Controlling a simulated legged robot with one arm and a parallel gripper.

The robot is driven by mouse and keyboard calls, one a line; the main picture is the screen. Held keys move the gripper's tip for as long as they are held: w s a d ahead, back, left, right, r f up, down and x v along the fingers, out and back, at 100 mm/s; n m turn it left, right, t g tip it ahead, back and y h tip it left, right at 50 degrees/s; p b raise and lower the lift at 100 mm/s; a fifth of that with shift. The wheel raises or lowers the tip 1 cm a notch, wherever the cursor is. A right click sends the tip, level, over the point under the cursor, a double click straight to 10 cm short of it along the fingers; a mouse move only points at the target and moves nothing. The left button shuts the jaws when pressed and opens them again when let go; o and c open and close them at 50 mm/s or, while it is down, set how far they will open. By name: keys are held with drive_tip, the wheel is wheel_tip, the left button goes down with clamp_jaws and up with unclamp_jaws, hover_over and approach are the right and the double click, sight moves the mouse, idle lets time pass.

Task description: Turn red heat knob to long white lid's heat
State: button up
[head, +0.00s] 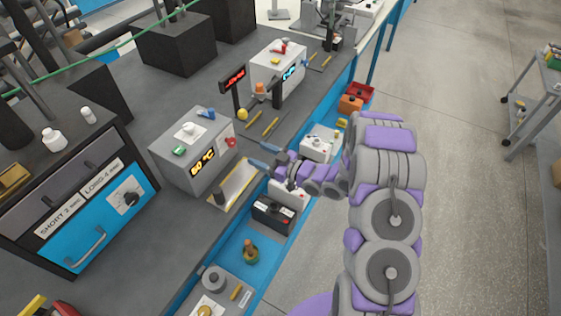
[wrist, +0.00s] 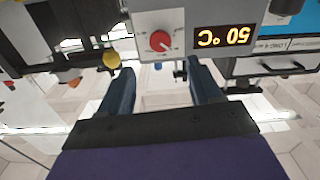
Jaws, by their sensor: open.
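The red heat knob (head: 230,142) is on the front of a grey heater box (head: 178,170), beside a lit temperature display (head: 203,161). In the wrist view, which is upside down, the red knob (wrist: 160,41) has a white pointer mark, and the display (wrist: 222,36) seems to read 50 °C. My gripper (head: 257,155) is open and empty, in front of the knob and apart from it. In the wrist view its two dark blue fingers (wrist: 165,88) are spread, with the knob between and beyond them. I cannot tell which item is the long white lid; a small white piece (head: 188,130) sits on the heater.
A green piece (head: 179,151) and a blue piece (head: 207,113) are on the heater top. A blue-fronted unit (head: 97,222) with a dial and SHORT and LONG labels stands left. A tray (head: 236,183) lies below the knob. A second box (head: 277,68) stands behind.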

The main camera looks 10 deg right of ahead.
drive_tip(key=v, duration=0.7)
drive_tip(key=shift+p, duration=0.4)
